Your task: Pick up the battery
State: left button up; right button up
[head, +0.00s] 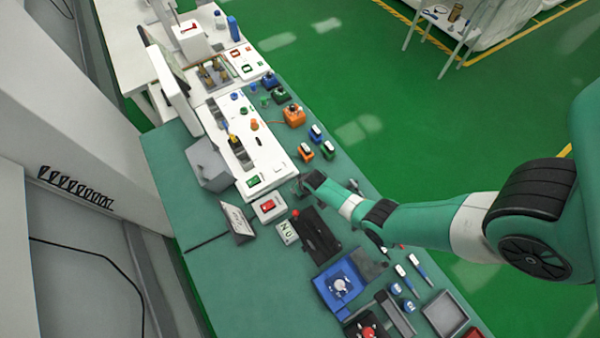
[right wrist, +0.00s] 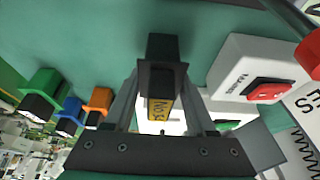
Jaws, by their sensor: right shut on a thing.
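The battery looks like a black block (right wrist: 161,75) with a yellow label on its near face, seen in the right wrist view. Its label lettering is only partly legible. My right gripper (right wrist: 161,98) is shut on it, one grey finger on each side. In the head view my right arm reaches in from the right, and the right gripper (head: 303,186) is over the green bench, near the end of the long white panel (head: 248,165). The battery cannot be made out clearly there. My left gripper is not in view.
A white box with a red switch (head: 269,207) stands close to the right gripper; the switch (right wrist: 268,91) also shows in the wrist view. Orange, blue and green blocks (head: 306,152) line the bench's edge. A black tray (head: 317,235) and blue fixture (head: 340,285) lie nearer.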

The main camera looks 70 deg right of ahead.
jog(key=s+a+r+p, duration=0.8)
jog(key=s+r+p, duration=0.1)
jog(key=s+r, duration=0.2)
jog(key=shift+s+r+p, duration=0.25)
jog(key=shift+r+p, duration=0.1)
jog(key=shift+r, duration=0.15)
jog(key=shift+d, duration=0.1)
